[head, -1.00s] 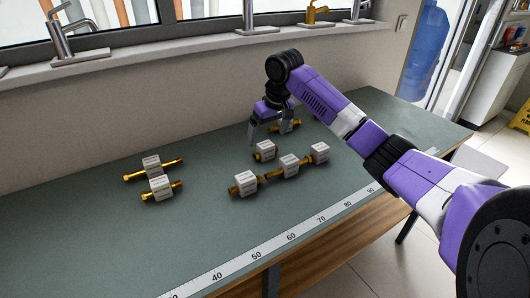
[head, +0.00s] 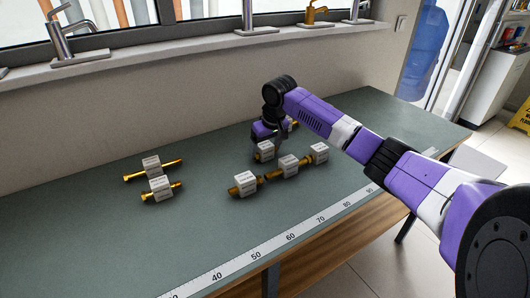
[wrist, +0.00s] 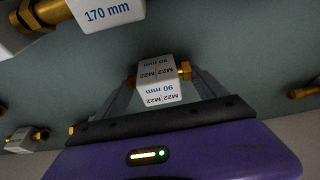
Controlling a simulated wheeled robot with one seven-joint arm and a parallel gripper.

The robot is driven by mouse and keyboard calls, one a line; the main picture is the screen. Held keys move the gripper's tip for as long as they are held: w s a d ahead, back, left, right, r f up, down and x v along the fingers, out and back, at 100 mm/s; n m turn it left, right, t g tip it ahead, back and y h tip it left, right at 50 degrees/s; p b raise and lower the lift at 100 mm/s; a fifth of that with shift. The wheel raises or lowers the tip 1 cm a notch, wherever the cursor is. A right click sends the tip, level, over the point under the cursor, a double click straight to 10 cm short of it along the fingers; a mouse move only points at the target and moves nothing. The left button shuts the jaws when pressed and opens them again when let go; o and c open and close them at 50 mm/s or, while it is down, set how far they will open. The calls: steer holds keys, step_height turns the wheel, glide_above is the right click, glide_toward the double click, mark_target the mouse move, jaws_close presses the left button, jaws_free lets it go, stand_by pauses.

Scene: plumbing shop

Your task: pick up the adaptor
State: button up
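Several brass adaptors with white label blocks lie on the bench. My gripper (head: 266,152) is low over the adaptor at the back of the middle group (head: 264,150). In the wrist view this adaptor (wrist: 157,92) has a label reading 90 mm and M22 / M22, with brass showing at its right end. My fingers (wrist: 160,85) are open and stand on either side of it; I cannot tell whether they touch it. A larger 170 mm adaptor (wrist: 106,12) shows at the upper left of the wrist view.
Neighbouring adaptors sit close in front (head: 245,183), (head: 288,166) and to the right (head: 319,152). Another is mostly hidden behind my arm. Two more (head: 152,164), (head: 160,187) lie at left. A ruler strip (head: 255,255) runs along the bench's front edge.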

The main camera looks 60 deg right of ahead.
steer(key=c, duration=0.8)
steer(key=shift+r, duration=0.15)
